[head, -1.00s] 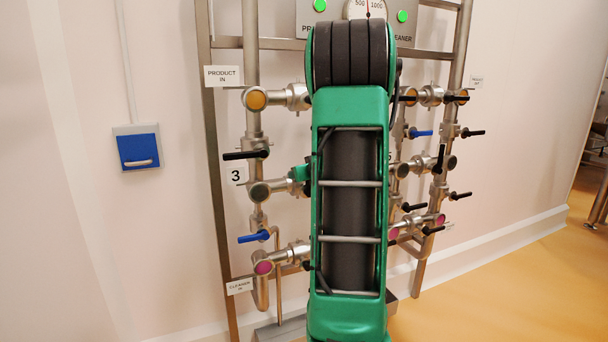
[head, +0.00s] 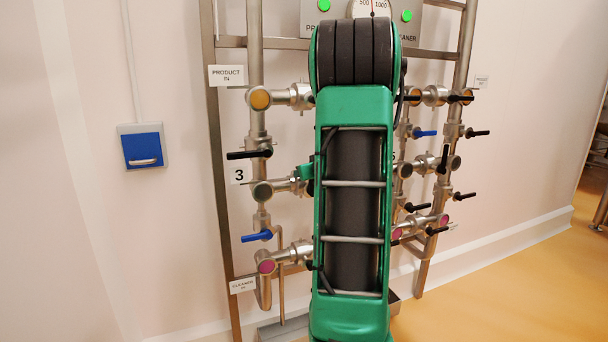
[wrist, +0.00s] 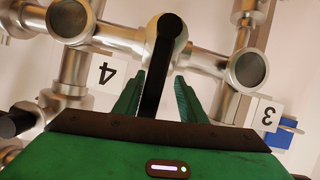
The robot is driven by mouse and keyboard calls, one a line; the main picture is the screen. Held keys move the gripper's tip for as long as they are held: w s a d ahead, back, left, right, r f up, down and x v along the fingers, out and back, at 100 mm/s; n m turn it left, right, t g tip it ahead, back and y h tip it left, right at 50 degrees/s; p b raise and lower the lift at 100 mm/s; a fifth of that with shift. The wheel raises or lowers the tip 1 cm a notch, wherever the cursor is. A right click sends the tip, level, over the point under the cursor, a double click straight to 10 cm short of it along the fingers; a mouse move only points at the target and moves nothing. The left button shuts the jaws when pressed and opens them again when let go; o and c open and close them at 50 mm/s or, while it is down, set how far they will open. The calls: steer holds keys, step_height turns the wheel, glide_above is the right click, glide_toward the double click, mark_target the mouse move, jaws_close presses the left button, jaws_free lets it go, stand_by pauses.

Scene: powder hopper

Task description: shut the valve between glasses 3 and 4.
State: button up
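In the wrist view the labels appear upside down. Sight glass 3 (wrist: 250,70) is at the right near its label, and sight glass 4 (wrist: 70,18) is at the upper left near its label. A pipe with a valve joins them, and its black handle (wrist: 160,65) points across the pipe line toward my gripper. My gripper (wrist: 158,85) is open, with one green finger on each side of the handle and a visible gap at the right finger. In the head view, glass 3 (head: 262,192) shows left of my arm; glass 4 and the valve handle are hidden behind my arm.
Other handles stand close by: a black one (head: 249,154) above glass 3 and a blue one (head: 257,236) below it. More valves and pipes stand right of my arm. A blue wall box (head: 142,148) is at the left.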

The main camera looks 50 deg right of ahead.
steer(key=v, duration=1)
steer(key=shift+s+a, duration=0.1)
steer(key=shift+a, duration=0.05)
stand_by(0.4)
steer(key=s+a+f+g+y, duration=0.2)
steer(key=a+f, duration=0.2)
steer(key=a, duration=0.5)
steer(key=s+a+f+g+y, duration=0.1)
steer(key=a+f+g+y, duration=0.15)
steer(key=a+f, duration=0.45)
steer(key=s+a+f+g+y, duration=0.1)
steer(key=s+a+g, duration=0.2)
steer(key=s+a, duration=0.5)
steer(key=s+a+f+m+g+y, duration=0.1)
steer(key=s+a+g, duration=0.3)
steer(key=s+a, duration=0.5)
steer(key=shift+s+a+f+y, duration=0.2)
steer(key=shift+s+f+y, duration=0.2)
steer(key=shift+f+y, duration=0.15)
